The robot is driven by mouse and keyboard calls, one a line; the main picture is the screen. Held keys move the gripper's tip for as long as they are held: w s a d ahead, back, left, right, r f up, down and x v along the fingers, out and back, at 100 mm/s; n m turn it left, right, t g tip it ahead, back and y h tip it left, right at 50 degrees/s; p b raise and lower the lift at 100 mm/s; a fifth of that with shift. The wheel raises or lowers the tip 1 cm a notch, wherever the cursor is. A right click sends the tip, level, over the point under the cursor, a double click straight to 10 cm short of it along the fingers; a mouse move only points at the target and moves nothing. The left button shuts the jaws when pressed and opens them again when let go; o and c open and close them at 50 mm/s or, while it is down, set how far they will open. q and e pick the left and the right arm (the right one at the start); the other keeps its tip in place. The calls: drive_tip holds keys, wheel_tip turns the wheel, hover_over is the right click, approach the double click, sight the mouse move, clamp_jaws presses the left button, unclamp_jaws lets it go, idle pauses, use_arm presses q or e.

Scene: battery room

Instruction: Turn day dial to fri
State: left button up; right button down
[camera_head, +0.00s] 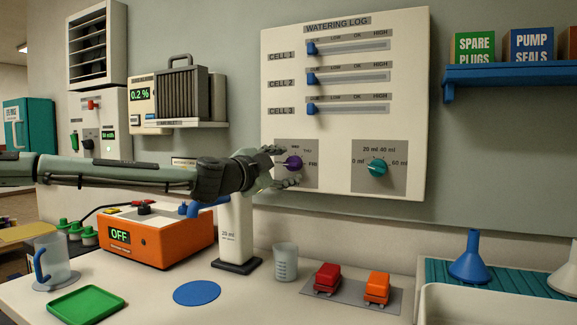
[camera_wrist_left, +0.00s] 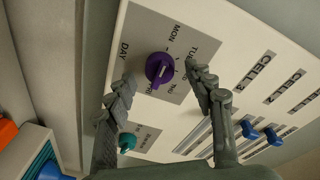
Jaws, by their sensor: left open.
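My left gripper (camera_head: 281,167) is open at the dial, one finger above and one below, partly covering the plate's left side. In the left wrist view the dial (camera_wrist_left: 159,68) shows between and beyond the open fingers (camera_wrist_left: 165,84), with no clear contact. My right gripper is not in view.
A teal dial (camera_head: 377,168) sits to the right on the same board (camera_head: 415,110), below three blue sliders. My left arm passes over the orange box (camera_head: 165,240) and a white stand (camera_head: 236,235). A clear beaker (camera_head: 285,263) stands below.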

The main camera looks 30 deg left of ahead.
use_arm(q)
drive_tip(key=shift+w+d, duration=0.1)
drive_tip(key=shift+w, duration=0.7)
drive_tip(key=c, duration=1.2)
